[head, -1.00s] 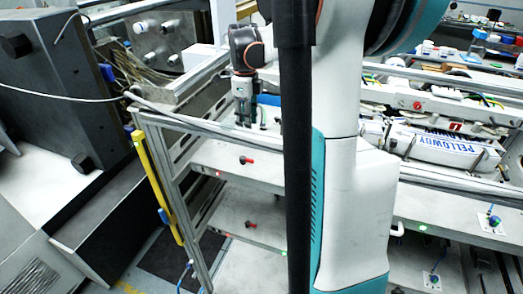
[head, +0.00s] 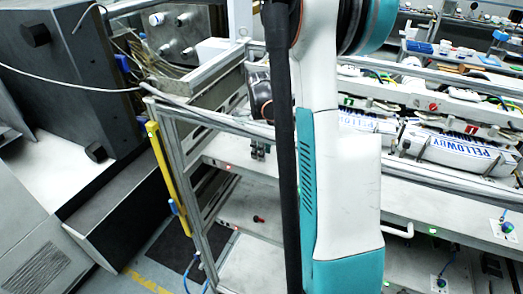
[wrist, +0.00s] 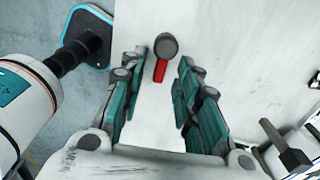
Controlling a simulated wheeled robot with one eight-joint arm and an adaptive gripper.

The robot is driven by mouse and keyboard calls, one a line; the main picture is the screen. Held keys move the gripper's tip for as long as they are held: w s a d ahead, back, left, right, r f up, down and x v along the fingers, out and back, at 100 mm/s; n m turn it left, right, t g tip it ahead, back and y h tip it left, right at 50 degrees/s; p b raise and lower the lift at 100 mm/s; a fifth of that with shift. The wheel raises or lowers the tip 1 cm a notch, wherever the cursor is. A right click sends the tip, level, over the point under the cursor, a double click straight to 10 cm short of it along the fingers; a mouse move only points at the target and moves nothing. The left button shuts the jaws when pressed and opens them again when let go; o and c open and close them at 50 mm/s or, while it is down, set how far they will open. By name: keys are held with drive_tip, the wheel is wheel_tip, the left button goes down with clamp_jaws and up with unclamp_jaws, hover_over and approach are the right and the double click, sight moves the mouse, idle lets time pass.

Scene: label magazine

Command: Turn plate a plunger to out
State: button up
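In the wrist view a plunger (wrist: 165,47), with a round dark knob and a red stem, stands on a pale plate (wrist: 240,40). My gripper (wrist: 158,75) is open, with one teal finger on each side of the red stem's line. The knob lies just beyond the fingertips, and no contact shows. In the head view my gripper (head: 258,152) is low over the upper plate (head: 228,148), partly behind my own arm. The upper plunger is hidden there. No plate lettering is readable.
A metal frame post (head: 185,185) and a yellow bar (head: 163,170) stand left of the plates. White rolls marked PELLOWBY (head: 455,153) lie on the right. A dark-headed post (wrist: 287,150) stands near the right finger in the wrist view.

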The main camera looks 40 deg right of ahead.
drive_tip(key=shift+f, duration=0.2)
clamp_jaws()
